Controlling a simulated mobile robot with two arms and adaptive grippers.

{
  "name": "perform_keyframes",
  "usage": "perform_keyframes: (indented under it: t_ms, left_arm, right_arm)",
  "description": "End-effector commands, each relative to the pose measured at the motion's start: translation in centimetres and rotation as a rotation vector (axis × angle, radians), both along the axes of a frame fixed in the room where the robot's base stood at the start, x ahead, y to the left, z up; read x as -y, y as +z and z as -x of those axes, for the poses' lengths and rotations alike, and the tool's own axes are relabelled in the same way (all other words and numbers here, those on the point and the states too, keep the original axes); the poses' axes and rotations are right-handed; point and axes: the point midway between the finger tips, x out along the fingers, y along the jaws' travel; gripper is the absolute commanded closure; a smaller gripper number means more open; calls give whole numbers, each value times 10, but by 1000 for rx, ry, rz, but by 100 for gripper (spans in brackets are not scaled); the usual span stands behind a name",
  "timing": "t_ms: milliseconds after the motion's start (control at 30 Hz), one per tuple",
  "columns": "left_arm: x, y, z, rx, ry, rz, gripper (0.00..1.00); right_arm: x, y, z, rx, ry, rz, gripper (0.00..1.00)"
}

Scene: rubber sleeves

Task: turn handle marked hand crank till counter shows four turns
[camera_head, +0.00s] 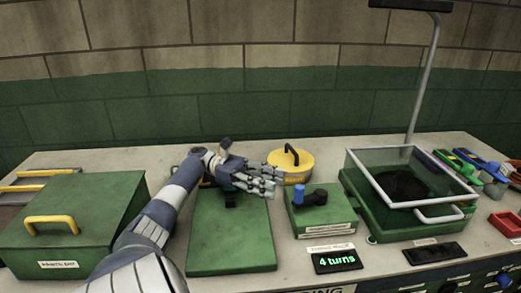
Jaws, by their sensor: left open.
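A counter display (337,261) on the bench front reads "4 turns" in green. Behind it stands a green box (325,215) with a small dark-and-blue handle (310,197) on top. White labels sit on and below this box, but their print is too small to read, so I cannot tell which says hand crank. My left gripper (262,180) is open and empty, fingers pointing right, above a flat green plate (232,247) and left of the blue handle, apart from it. It partly hides a dark part on the plate. My right gripper is not in view.
A yellow round lid with a black handle (292,163) stands behind the box. A clear-lidded green tray (415,219) is to the right, with coloured tools (480,165) and red bins (506,223) beyond. A green chest with a yellow handle (50,223) is at left.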

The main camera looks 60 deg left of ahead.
Motion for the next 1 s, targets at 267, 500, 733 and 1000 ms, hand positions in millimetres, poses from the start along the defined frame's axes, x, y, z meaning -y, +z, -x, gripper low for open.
perform_keyframes:
  t_ms: [267, 500, 733, 1000]
  left_arm:
    - [-25, -1, 14, -1, 1, 0, 57]
    - [-29, -1, 16, 0, 0, -1, 57]
    - [-29, 2, 16, 0, 0, -1, 78]
    - [-29, 39, 16, 0, 0, 0, 100]
  right_arm:
    - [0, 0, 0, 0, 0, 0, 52]
    - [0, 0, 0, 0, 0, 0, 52]
    - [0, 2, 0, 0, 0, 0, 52]
    - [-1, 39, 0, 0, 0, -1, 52]
